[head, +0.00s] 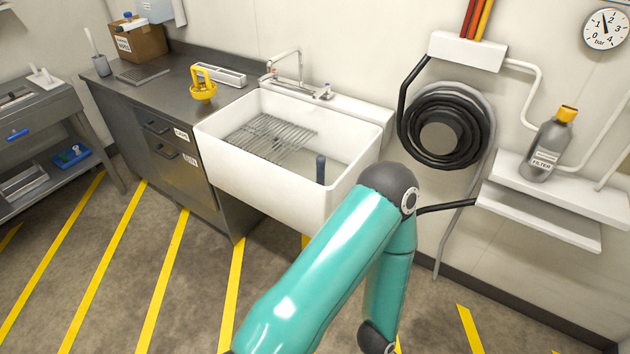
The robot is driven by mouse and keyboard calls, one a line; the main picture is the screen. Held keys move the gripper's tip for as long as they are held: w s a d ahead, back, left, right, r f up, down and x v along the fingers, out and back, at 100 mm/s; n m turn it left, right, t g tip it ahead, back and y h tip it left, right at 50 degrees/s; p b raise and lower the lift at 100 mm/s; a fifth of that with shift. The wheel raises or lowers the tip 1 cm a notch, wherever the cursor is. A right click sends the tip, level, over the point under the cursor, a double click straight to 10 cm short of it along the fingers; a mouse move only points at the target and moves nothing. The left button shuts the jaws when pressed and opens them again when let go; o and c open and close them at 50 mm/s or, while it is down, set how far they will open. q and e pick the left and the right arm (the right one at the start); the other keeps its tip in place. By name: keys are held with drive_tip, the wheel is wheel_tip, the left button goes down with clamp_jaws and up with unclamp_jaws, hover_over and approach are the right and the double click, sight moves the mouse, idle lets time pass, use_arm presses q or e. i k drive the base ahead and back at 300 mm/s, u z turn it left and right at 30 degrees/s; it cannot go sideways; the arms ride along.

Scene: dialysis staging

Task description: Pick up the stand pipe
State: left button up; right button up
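The stand pipe (320,168) looks like a short dark blue upright cylinder in the white sink (262,185), near its front right corner. Its lower end is hidden behind the sink's front wall. A teal arm of mine rises from the bottom of the picture, bends at a dark joint just right of the sink and runs back down. Its gripper is out of the picture. My other gripper does not show either.
A wire rack (270,137) lies in the sink, and a tap (298,68) stands behind it. A yellow object (203,88) is on the steel counter (165,84). Right are a hose reel (441,130) and a shelf (575,194) with a grey bottle (547,148).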

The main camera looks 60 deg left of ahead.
sight(320, 160)
drive_tip(key=u, duration=0.15)
drive_tip(key=k, duration=1.2)
drive_tip(key=u, duration=0.85)
drive_tip(key=i, duration=1.7)
drive_tip(key=u, duration=0.1)
